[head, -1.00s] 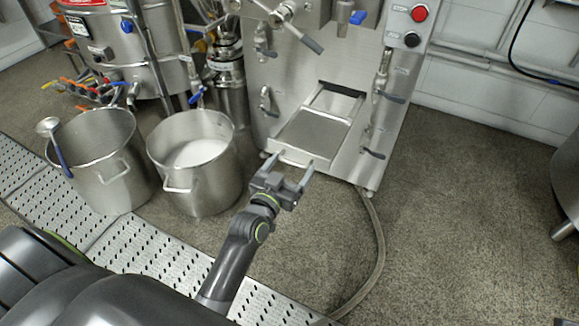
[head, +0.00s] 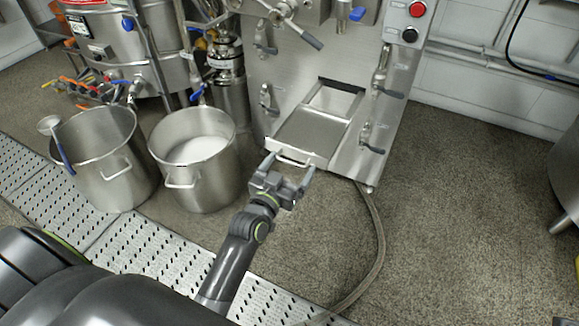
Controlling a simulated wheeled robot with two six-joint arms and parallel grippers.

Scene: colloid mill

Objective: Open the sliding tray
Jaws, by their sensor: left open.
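The sliding tray (head: 312,132) is a flat metal tray low in the front of the steel mill (head: 284,72). It sticks out of its opening, and a dark gap with a lighter inside shows behind it. A bar handle (head: 292,161) is on its front edge. My left gripper (head: 290,169) is open in front of the tray, its two fingers pointing at the front edge on either side of the handle. I cannot tell whether the fingers touch the tray. My right gripper is not in view.
Two steel pots stand left of the mill: one holds white liquid (head: 196,165), the other has a ladle (head: 105,165). A perforated metal drain strip (head: 130,245) crosses the floor in front. A hose (head: 378,240) lies to the right.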

